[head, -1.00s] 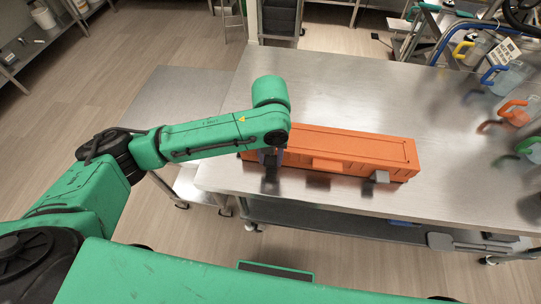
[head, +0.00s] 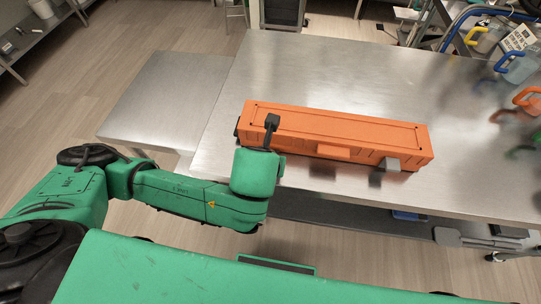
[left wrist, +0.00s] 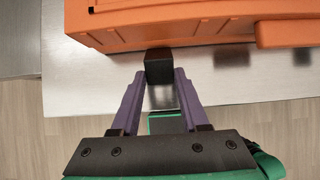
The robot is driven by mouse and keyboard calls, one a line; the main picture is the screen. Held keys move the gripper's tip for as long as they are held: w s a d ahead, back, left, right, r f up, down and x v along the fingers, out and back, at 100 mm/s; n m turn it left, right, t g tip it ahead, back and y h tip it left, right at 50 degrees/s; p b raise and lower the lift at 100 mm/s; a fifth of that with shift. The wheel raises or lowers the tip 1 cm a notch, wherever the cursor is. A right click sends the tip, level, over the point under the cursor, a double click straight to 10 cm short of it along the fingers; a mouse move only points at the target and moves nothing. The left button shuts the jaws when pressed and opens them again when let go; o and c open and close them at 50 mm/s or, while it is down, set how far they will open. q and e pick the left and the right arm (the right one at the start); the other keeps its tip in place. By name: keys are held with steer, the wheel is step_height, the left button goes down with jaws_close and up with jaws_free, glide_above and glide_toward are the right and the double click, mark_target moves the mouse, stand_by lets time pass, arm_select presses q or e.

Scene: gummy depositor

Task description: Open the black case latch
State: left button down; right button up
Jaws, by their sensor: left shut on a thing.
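The case is orange and closed, lying long-side on in the head view (head: 340,130) near the front edge of the steel table. It also shows along the top of the left wrist view (left wrist: 200,22). A dark latch block (left wrist: 158,66) sticks out from its front side. My left gripper (left wrist: 162,78) has its purple fingers on both sides of this block and is shut on it. In the head view my green wrist hides the fingers and this latch. A second, grey latch (head: 389,164) sticks out at the front right of the case. My right gripper is out of view.
The steel table (head: 330,70) is bare behind the case. Jugs with coloured handles, one orange (head: 527,96) and one blue (head: 500,60), stand at the right. A lower steel surface (head: 165,95) lies to the left.

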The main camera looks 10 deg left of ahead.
arm_select(q)
steer(key=f+t+b, duration=0.1)
steer(key=s+f+t+b, duration=0.1)
steer(key=t+b, duration=0.1)
steer(key=shift+s+f, duration=0.15)
steer(key=shift+f, duration=0.05)
steer(key=shift+s+f+t+b, duration=0.15)
steer(key=shift+f+t+b, duration=0.15)
steer(key=shift+t+b, duration=0.7)
steer(key=shift+c, duration=2)
jaws_free()
steer(key=shift+r, duration=0.1)
